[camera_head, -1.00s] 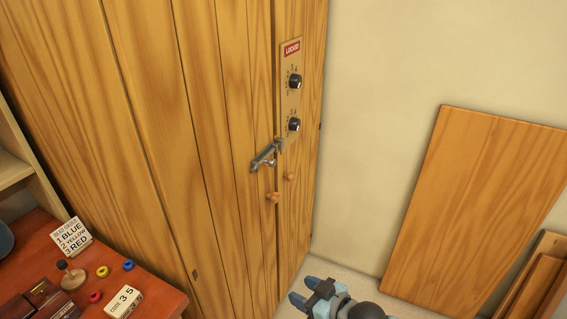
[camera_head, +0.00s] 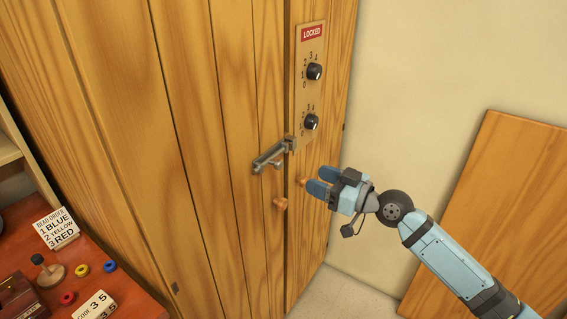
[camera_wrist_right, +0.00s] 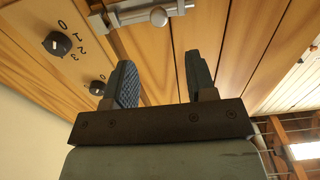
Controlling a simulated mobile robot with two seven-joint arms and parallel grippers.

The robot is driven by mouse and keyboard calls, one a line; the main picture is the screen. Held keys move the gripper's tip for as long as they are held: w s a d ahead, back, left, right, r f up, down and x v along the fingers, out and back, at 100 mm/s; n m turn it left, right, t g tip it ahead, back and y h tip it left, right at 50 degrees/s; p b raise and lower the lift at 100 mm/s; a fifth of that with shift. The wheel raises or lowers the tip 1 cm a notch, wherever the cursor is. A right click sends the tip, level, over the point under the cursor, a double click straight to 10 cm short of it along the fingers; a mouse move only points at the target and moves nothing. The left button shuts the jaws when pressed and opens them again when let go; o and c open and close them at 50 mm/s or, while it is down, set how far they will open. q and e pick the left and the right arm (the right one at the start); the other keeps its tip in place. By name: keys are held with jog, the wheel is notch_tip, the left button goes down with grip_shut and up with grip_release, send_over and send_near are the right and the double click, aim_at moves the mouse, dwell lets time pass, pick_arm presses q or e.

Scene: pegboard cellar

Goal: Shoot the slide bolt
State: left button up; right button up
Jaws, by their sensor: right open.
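The grey metal slide bolt (camera_head: 268,157) is mounted across the seam of the wooden cabinet doors, its right end at a bracket (camera_head: 290,144) beside the seam. Its small round knob (camera_head: 277,164) sticks out below the rod. In the right wrist view the bolt (camera_wrist_right: 130,15) and its knob (camera_wrist_right: 158,16) show at the top, beyond the fingers. My right gripper (camera_head: 318,182) is open and empty, to the right of and a little below the bolt, apart from it. Its two fingers (camera_wrist_right: 160,85) show in the right wrist view with nothing between them. My left gripper is not in view.
A panel above the bolt carries a red LOCKED sign (camera_head: 312,33) and two black dials (camera_head: 314,71). A red table (camera_head: 130,300) with cards and beads is at lower left. A wooden board (camera_head: 500,200) leans at right.

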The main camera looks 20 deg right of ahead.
aim_at(281, 165)
jog(key=p+x, duration=0.1)
jog(key=x, duration=0.8)
jog(key=shift+w+a+p, duration=0.2)
jog(key=shift+w+p, duration=0.15)
jog(key=shift+w+a, duration=0.35)
jog(key=shift+w, duration=0.05)
